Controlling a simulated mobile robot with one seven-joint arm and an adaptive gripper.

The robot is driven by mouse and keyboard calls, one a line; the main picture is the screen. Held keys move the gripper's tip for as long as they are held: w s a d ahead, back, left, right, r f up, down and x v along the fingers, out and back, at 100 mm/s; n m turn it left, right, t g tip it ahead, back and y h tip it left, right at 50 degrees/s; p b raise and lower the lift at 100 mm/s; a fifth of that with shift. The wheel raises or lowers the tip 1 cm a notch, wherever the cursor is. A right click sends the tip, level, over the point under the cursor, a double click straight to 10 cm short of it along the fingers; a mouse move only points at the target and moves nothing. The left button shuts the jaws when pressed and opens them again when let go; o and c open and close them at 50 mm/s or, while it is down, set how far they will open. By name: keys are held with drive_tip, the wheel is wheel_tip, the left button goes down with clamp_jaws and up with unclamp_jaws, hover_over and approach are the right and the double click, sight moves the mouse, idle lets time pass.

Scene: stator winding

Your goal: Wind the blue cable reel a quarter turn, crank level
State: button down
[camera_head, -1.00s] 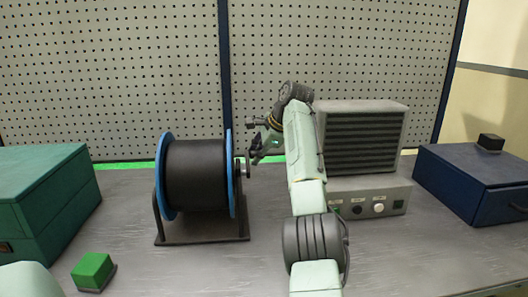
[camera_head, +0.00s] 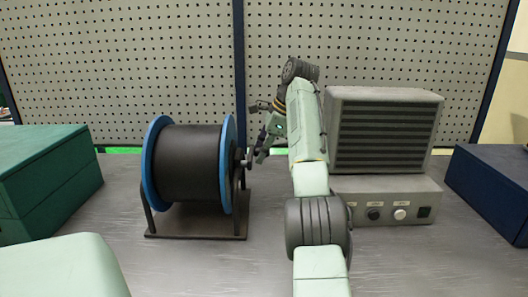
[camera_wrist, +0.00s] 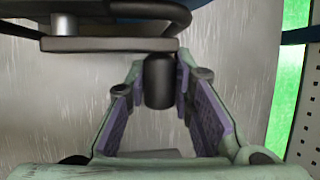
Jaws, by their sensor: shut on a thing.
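The cable reel (camera_head: 190,165) has blue flanges and a dark drum, and stands in a dark frame left of my arm in the head view. Its crank (camera_head: 243,158) is on the right side. In the wrist view, the dark crank arm (camera_wrist: 110,45) runs across the picture from a grey hub (camera_wrist: 63,25) to a dark cylindrical handle (camera_wrist: 158,85). My gripper (camera_wrist: 160,75) is shut on this handle, with purple-padded fingers on either side. In the head view my gripper (camera_head: 262,142) is at the crank, and its fingertips are hard to make out.
A green box (camera_head: 45,175) stands at the left. A grey vented unit (camera_head: 385,135) with knobs stands right of my arm, and a blue box (camera_head: 492,185) is at the far right. A pegboard (camera_head: 110,60) closes the back. Bare table shows in front of the reel.

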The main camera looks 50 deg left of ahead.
drive_tip(key=shift+w+f, duration=0.1)
drive_tip(key=shift+f, duration=0.05)
drive_tip(key=c, duration=1.4)
unclamp_jaws()
drive_tip(key=shift+o, duration=0.2)
drive_tip(key=shift+w+r, duration=0.1)
drive_tip(key=shift+r, duration=0.1)
